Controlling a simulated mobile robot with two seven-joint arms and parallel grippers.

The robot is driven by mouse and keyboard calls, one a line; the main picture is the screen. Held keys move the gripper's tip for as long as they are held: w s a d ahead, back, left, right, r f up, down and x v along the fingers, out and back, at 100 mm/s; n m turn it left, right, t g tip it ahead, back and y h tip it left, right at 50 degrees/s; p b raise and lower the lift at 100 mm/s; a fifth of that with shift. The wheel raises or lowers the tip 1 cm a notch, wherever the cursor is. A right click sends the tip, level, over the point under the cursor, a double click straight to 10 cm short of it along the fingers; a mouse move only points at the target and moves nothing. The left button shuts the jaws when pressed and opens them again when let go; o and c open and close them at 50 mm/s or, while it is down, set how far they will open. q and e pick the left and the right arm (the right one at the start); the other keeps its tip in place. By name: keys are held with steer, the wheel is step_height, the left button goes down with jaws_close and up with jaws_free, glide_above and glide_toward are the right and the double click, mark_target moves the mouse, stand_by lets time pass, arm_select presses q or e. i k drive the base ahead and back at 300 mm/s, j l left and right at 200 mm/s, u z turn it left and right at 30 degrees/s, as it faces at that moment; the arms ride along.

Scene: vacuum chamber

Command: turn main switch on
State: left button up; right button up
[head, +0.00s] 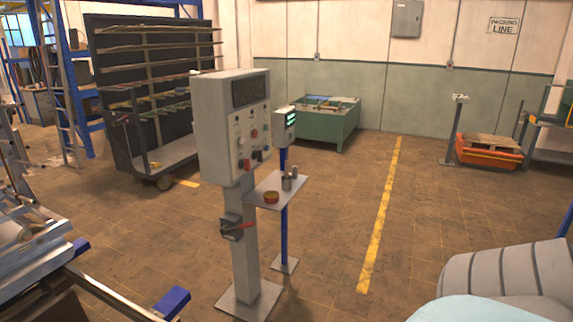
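A grey control pedestal (243,250) stands on a square base plate left of the middle of the head view. The control box above has a dark display and several knobs and buttons. Neither of my grippers is in view.
A blue post (284,225) stands just behind. Metal frames (40,260) crowd the lower left. Open floor lies right of the pedestal.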

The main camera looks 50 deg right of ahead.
mark_target(245, 164)
steer(key=z, duration=1.4)
steer(key=i+l+u, duration=0.15)
steer(key=u, duration=0.3)
steer(key=i+l+u, duration=0.15)
steer(key=u, duration=0.25)
steer(key=i+l+u, duration=0.1)
steer(key=l+u, duration=0.15)
steer(key=u, duration=0.2)
steer(key=i+l+u, duration=0.15)
steer(key=l, duration=0.4)
steer(key=i+l+u, duration=0.2)
steer(key=l, duration=0.3)
steer(key=k, duration=0.1)
